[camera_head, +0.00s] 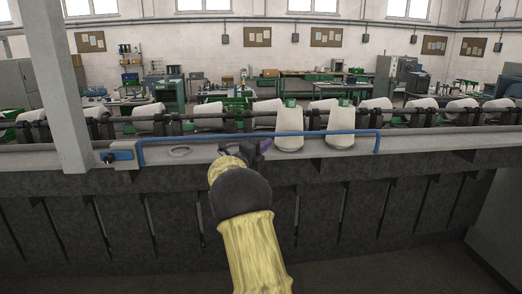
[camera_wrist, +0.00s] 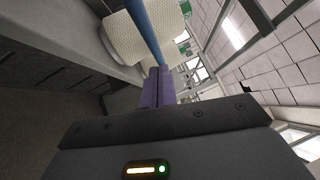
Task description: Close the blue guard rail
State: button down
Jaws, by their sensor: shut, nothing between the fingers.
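The blue guard rail (camera_head: 210,136) is a long thin bar along the front of the winder, with a bent-down end at each side. Its left end meets a blue bracket (camera_head: 122,155) on the ledge. My gripper (camera_head: 265,145) is by the middle of the rail, its purple fingers shut and empty. In the wrist view the rail (camera_wrist: 144,28) runs from the top edge down to the tips of my gripper (camera_wrist: 159,70). I cannot tell whether the fingers touch it. My arm hides part of the ledge below.
Two pale cones (camera_head: 289,128) stand at the rail, right of my gripper. A row of white cones on a dark shaft (camera_head: 212,117) lies behind. A grey post (camera_head: 58,90) stands at the left. The ledge (camera_head: 420,150) is mostly bare at right.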

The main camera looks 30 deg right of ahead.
jog(key=s+r+b+v, duration=0.1)
jog(key=b+v, duration=0.4)
jog(key=v, duration=0.6)
jog(key=a+f+n+t+y, duration=0.7)
jog(key=a+f+n+y, duration=0.75)
jog(key=n, duration=0.75)
jog(key=s+a+f+n+g+y, duration=0.1)
jog(key=s+a+f+n+g, duration=0.1)
jog(key=s, duration=0.7)
jog(key=s+a+f+n+g+y, duration=0.2)
jog(key=s+f+n+g, duration=0.3)
jog(key=s+f, duration=0.3)
jog(key=s+a+f+n+g+y, duration=0.1)
jog(key=s+a+f+n+g, duration=0.2)
jog(key=s, duration=0.8)
jog(key=f+n, duration=0.1)
jog(key=n, duration=0.1)
jog(key=shift+s+a+f+n+g+y, duration=0.2)
jog(key=shift+s+f+n+g+y, duration=0.1)
jog(key=shift+f+y, duration=0.1)
